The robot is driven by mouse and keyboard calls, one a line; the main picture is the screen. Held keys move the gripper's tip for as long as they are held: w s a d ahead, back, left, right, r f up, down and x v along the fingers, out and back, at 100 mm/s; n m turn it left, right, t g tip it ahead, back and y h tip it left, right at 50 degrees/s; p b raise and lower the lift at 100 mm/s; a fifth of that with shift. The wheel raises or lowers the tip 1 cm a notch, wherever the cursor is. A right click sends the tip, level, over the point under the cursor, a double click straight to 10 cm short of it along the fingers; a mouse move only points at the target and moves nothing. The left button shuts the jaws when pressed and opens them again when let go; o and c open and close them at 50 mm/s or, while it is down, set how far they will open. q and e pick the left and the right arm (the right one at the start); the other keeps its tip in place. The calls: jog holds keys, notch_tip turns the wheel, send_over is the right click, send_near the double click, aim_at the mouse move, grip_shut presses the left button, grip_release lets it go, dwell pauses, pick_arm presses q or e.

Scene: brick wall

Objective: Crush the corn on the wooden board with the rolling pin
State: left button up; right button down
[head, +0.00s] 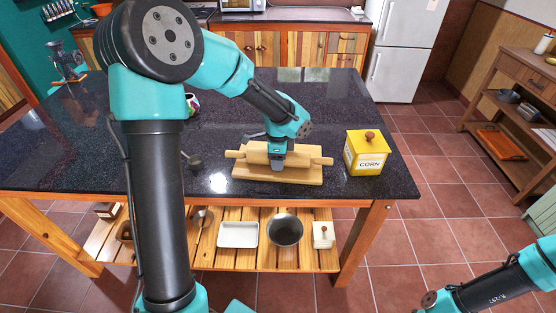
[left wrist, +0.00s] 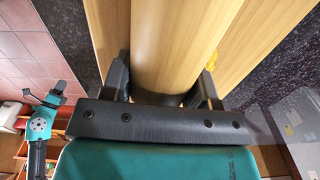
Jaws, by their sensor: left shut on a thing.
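The wooden rolling pin (head: 256,154) lies across the wooden board (head: 252,174) on the dark countertop. My left gripper (head: 278,163) points down over the middle of the pin and is shut around it. In the left wrist view the pin (left wrist: 180,45) runs between the two fingers, with the board (left wrist: 255,30) beneath. A small yellow patch (left wrist: 212,60) shows beside the right-hand finger; I cannot tell whether it is corn. Any corn under the pin is hidden. My right arm is at the bottom right of the head view; its gripper (left wrist: 58,88) is small in the left wrist view.
A yellow canister labelled CORN (head: 366,153), with a wooden knob, stands just right of the board. A metal grinder (head: 66,62) stands at the back left of the counter (head: 330,95). A tray (head: 238,234) and a bowl (head: 285,230) sit on the lower shelf.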

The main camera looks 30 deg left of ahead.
pick_arm(q)
jog(key=shift+w+a+f, duration=0.1)
jog(key=shift+w+a, duration=0.35)
jog(key=shift+w, duration=0.6)
jog(key=shift+w+a, duration=0.4)
jog(key=shift+w, duration=0.4)
jog(key=shift+w+a, duration=0.25)
jog(key=shift+w, duration=0.2)
jog(key=shift+w+a, duration=0.2)
jog(key=shift+w, duration=0.25)
jog(key=shift+s+d, duration=0.25)
jog(key=shift+s, duration=0.25)
jog(key=shift+s+d, duration=0.2)
jog(key=shift+s, duration=0.25)
